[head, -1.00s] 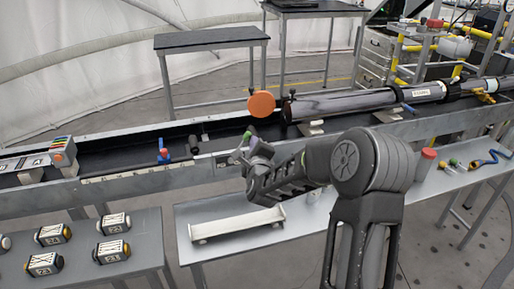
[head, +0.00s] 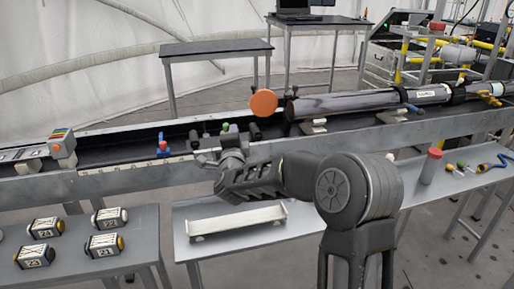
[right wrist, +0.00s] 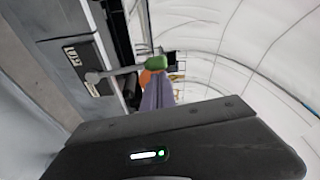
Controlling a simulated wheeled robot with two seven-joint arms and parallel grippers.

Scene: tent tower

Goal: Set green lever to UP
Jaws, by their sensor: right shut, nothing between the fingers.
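The green lever shows in the right wrist view as a green knob (right wrist: 157,62) on a thin grey rod, which runs left to a labelled panel (right wrist: 78,60). In the head view its small green tip (head: 225,127) shows at the conveyor's near edge. My right gripper (head: 230,143) is right by the lever. Its purple-grey fingers (right wrist: 158,93) are shut and empty, just below the knob in the wrist view. I cannot tell whether they touch it. The lever's base is hidden behind my gripper in the head view. My left gripper is not in view.
An orange disc (head: 263,102) and a dark tube (head: 345,104) lie beyond to the right. A white tray (head: 237,219) rests on the bench below. Several labelled blocks (head: 104,245) sit on the left table.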

